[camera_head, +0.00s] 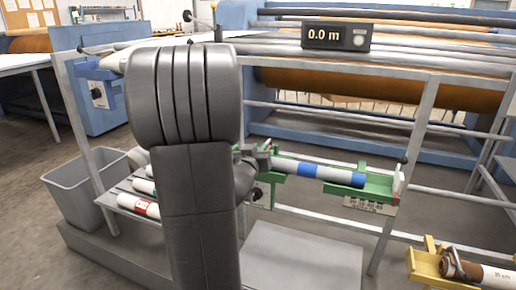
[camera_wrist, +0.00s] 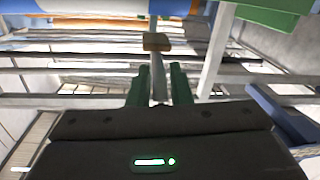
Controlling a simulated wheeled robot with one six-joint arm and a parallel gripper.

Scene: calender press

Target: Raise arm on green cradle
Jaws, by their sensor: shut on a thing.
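The green cradle (camera_head: 370,186) holds a lying roll (camera_head: 335,175) with white and blue bands in the head view. Green parts (camera_wrist: 268,15) and the roll's blue section (camera_wrist: 62,5) show at the top of the wrist view. My gripper (camera_head: 256,155) is at the cradle's left end, partly hidden behind my own arm. In the wrist view, my gripper (camera_wrist: 161,85) has its two dark green fingers on either side of a narrow grey arm with a tan end block (camera_wrist: 157,42). It is shut on this arm. The arm's joint to the cradle cannot be made out.
A yellow cradle (camera_head: 425,265) with another roll stands at the lower right. A grey bin (camera_head: 80,190) and a rack with rolls (camera_head: 140,205) are at left. Grey frame posts (camera_head: 415,145) and rails stand before the blue machine with orange rolls. A display (camera_head: 337,36) reads 0.0 m.

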